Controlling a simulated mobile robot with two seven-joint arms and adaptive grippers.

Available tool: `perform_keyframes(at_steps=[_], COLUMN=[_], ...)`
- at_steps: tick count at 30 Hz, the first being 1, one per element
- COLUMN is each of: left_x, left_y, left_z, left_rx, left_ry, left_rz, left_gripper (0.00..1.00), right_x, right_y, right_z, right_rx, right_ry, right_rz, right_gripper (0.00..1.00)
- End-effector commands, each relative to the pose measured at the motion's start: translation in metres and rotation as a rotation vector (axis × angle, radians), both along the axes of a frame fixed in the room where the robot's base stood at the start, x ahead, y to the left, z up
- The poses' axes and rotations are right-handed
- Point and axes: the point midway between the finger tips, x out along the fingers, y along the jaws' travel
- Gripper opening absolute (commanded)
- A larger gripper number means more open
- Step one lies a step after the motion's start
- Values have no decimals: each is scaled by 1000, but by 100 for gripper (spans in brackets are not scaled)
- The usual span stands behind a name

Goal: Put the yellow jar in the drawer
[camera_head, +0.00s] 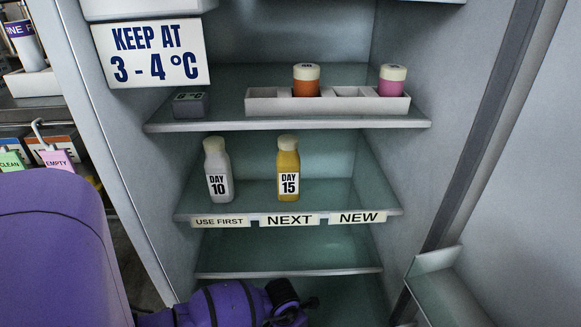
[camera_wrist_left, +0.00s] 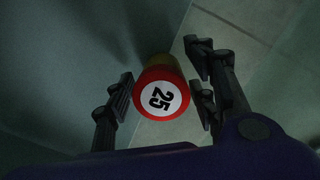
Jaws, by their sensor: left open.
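In the left wrist view a jar (camera_wrist_left: 157,62) with a yellowish side and a red-rimmed lid marked 25 stands between my open left fingers (camera_wrist_left: 163,88). A gap shows on both sides of the lid. In the head view my left gripper (camera_head: 291,305) is low inside the fridge, below the lowest clear shelf, and that jar is hidden there. A yellow bottle marked DAY 15 (camera_head: 289,168) stands upright on the middle shelf, well above my gripper. I cannot make out a drawer in either view. My right gripper is not in view.
A white bottle marked DAY 10 (camera_head: 217,170) stands on the middle shelf (camera_head: 345,205). A white tray (camera_head: 270,106) above holds an orange jar (camera_head: 306,81) and a pink jar (camera_head: 391,81). The lower shelf (camera_head: 300,257) is empty. A door bin (camera_head: 445,285) is at lower right.

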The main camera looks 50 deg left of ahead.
Motion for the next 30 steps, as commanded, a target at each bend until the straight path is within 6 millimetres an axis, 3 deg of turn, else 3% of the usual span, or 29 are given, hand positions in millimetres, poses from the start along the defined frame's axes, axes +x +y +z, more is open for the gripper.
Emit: perform_keyframes(at_steps=[7,21,30], left_x=[-1,-12,-15], left_y=[1,0,0], left_z=[15,109,124], left_rx=[1,1,0], left_ry=[-2,-3,1], left_rz=[-1,-2,0], left_gripper=[51,51,51], right_x=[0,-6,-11], right_y=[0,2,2], right_z=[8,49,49], right_rx=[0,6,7], right_ry=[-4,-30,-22], right_rz=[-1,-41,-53], right_gripper=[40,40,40])
